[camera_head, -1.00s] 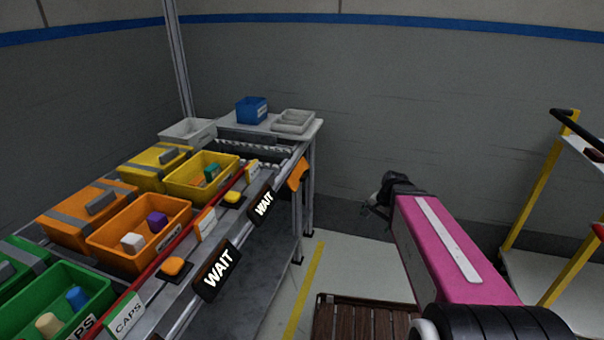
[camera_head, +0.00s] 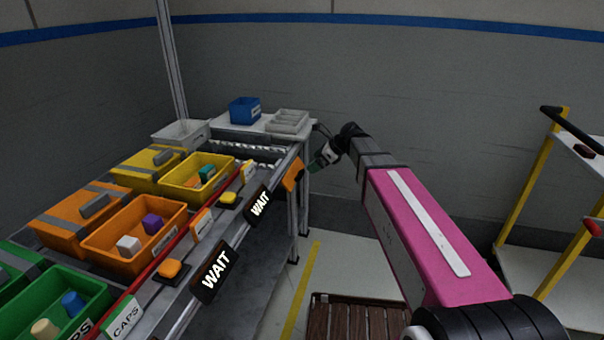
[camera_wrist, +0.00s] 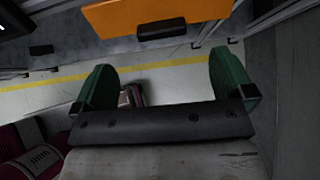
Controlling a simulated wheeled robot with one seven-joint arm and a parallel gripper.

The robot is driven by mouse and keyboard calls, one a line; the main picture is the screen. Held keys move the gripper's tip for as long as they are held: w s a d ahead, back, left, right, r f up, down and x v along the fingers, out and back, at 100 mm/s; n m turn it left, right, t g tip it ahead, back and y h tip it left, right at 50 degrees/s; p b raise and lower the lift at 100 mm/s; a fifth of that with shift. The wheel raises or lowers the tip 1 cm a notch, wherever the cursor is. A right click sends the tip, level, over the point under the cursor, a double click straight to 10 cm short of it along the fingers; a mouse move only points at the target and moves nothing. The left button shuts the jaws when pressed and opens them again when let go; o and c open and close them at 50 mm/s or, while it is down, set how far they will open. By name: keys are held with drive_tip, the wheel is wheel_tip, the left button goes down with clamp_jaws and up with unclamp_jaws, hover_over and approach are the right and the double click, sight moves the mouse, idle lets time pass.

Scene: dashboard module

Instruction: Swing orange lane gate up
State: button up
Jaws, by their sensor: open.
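The orange lane gate (camera_head: 293,174) is a small orange panel at the right end of the bench's front edge, tilted and hanging down past the edge. In the wrist view the orange panel (camera_wrist: 150,14) fills the top middle, with a dark handle or tab (camera_wrist: 160,29) on its lower edge. My gripper (camera_head: 313,168) is just right of the gate in the head view. In the wrist view my gripper (camera_wrist: 165,80) has its two green fingers wide apart with nothing between them. The panel lies beyond the fingertips, apart from them.
Black WAIT signs (camera_head: 259,204) hang along the bench front. An orange bin (camera_head: 120,262) and a yellow bin (camera_head: 185,188) hold small blocks. A blue bin (camera_head: 244,111) and grey tray (camera_head: 288,121) stand at the back. A yellow-framed cart (camera_head: 536,180) is at right.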

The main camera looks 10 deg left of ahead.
sight(301, 173)
drive_tip(key=x, duration=0.8)
drive_tip(key=shift+f, duration=0.1)
drive_tip(key=c, duration=1.3)
